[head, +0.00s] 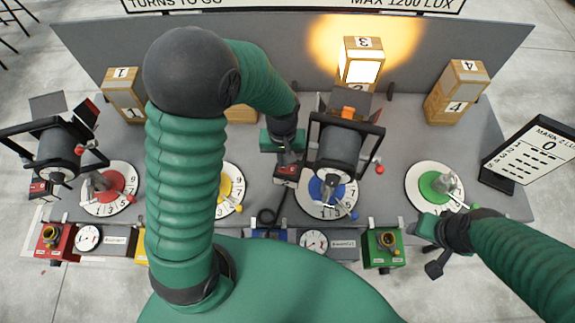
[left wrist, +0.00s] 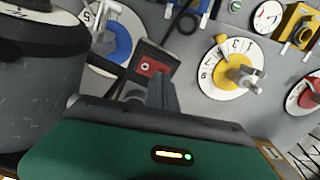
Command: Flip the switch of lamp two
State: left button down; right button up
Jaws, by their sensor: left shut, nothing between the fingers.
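A black and grey spotlight (head: 338,145) stands over the blue dial (head: 318,192); the lamp number is not readable on it. A small box with a red face (head: 288,172), perhaps its switch, hangs at its left side. My left gripper (head: 290,157) is shut and empty just above this box. In the left wrist view the fingers (left wrist: 150,92) point at the red-faced box (left wrist: 150,67), with the grey lamp body (left wrist: 40,95) at left. Contact cannot be told. My right gripper (head: 430,230) is beside the green dial (head: 437,184); its jaws are unclear.
Another spotlight (head: 50,150) stands at left over the red dial (head: 105,187). Wooden block three (head: 361,62) is brightly lit; block four (head: 455,92) stands at right. A score sign (head: 535,152) stands at the right edge. Coloured boxes line the front. My left arm hides the middle left.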

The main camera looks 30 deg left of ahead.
pick_arm(q)
notch_tip(320, 180, up, 6)
jog(key=p, duration=0.4)
jog(key=shift+f, duration=0.15)
